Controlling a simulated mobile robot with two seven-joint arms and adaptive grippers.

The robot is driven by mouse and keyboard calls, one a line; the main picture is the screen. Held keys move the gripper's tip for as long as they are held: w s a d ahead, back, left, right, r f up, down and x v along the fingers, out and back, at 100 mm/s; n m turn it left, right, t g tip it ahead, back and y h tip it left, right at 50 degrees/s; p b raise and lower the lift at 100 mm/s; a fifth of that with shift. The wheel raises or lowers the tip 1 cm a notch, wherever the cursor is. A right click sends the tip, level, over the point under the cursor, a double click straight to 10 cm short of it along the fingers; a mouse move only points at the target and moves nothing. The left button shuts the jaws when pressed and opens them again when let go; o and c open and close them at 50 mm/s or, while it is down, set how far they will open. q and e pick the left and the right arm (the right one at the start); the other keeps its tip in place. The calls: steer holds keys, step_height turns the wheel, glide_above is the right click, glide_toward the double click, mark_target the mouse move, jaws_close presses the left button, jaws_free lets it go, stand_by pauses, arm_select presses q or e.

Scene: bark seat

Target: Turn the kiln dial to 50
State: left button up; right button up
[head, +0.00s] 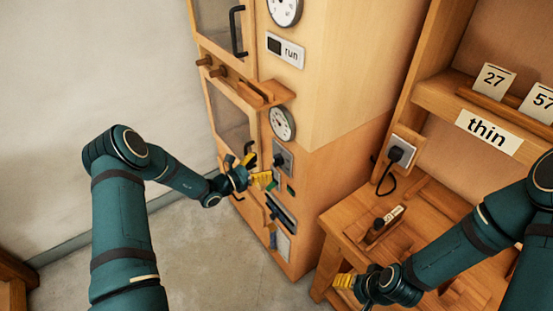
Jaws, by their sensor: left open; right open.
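A tall wooden cabinet (330,75) with handled doors stands in the middle; it appears to be the kiln. Its front strip has an upper round white dial (285,10), cut by the top edge, and a lower round dial (281,124). A small dark knob (280,158) on a grey plate sits below the lower dial. The dial readings are too small to tell. My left gripper (262,179), with yellow fingertips, is open beside the strip just below the knob; contact cannot be told. My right gripper (344,282) is open and low by the bench's front edge, away from the cabinet.
A "run" label (285,50) and a wooden ledge (262,93) are above the lower dial. A wooden bench (425,200) on the right holds a small labelled block (384,223). A black plug (396,154) with its cord is behind it. The floor (215,255) at left is clear.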

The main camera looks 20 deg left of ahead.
mark_target(274, 160)
arm_select(q)
steer(key=x, duration=0.5)
steer(key=shift+w+d, duration=0.25)
steer(key=shift+w, duration=0.05)
steer(key=c, duration=1.2)
